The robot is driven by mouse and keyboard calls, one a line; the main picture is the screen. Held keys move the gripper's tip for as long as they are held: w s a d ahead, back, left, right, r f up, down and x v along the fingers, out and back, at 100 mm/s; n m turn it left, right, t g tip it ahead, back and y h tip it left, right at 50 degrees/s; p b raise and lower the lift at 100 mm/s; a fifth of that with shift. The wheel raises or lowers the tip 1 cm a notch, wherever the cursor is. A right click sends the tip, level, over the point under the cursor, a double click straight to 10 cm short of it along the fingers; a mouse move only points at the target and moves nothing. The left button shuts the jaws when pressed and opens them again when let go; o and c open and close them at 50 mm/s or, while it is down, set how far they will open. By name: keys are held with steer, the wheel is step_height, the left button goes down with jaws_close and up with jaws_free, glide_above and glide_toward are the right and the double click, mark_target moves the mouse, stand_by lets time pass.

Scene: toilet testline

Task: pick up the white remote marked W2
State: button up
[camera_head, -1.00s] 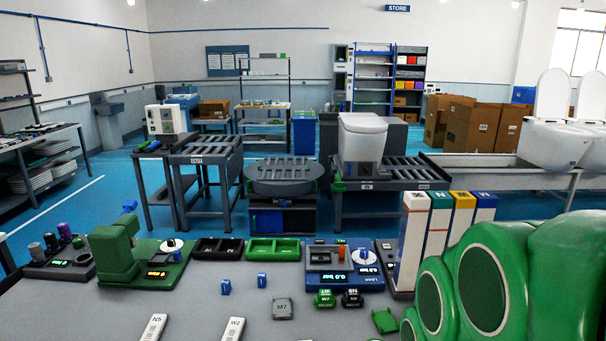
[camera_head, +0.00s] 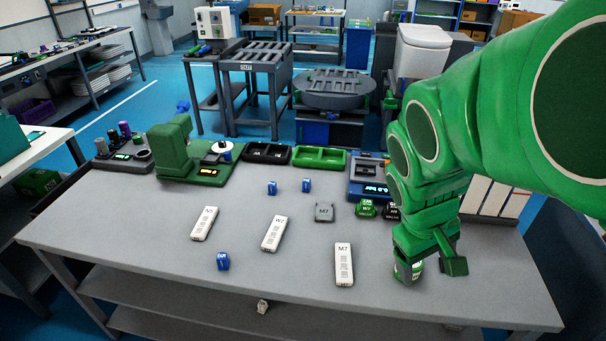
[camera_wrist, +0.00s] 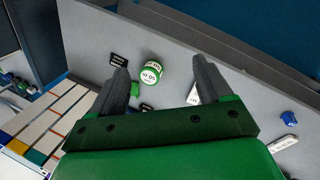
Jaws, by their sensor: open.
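The white remote marked W2 (camera_head: 273,233) lies flat on the grey table, the middle one of three white remotes in the head view. My gripper (camera_head: 430,265) is open and empty over the table's right part, well to the right of W2. In the wrist view my gripper (camera_wrist: 160,63) shows two spread fingers with a green-and-white jar (camera_wrist: 151,73) beyond them. A white remote (camera_wrist: 193,95) is partly hidden by the right finger, and another (camera_wrist: 282,143) lies farther right; their marks are unreadable there.
Remote N5 (camera_head: 204,223) lies left of W2, and remote M7 (camera_head: 343,264) lies between W2 and my gripper. A blue block (camera_head: 223,261) lies in front of W2; two more stand behind. A grey M7 plate (camera_head: 324,212) lies behind right. The jar (camera_head: 406,270) stands beside my gripper.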

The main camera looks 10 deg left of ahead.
steer(key=w+a+f+n+t+h, duration=0.2)
steer(key=w+a+f+n+t, duration=0.15)
steer(key=w+a+n, duration=0.5)
steer(key=w+a+f+n+t+h, duration=0.25)
steer(key=w+a+n+t, duration=0.2)
steer(key=w, duration=0.75)
steer(key=n+t+y, duration=0.4)
steer(key=n+y, duration=0.2)
steer(key=n, duration=1)
glide_toward(275, 231)
steer(key=shift+w+d+f, duration=0.15)
steer(key=shift+d+f, duration=0.2)
steer(key=shift+f, duration=0.35)
steer(key=shift+x, duration=1.4)
steer(key=shift+w+f, duration=0.25)
steer(key=shift+w, duration=1)
steer(key=shift+w+f, duration=0.25)
steer(key=shift+w, duration=1)
steer(key=c, duration=1.1)
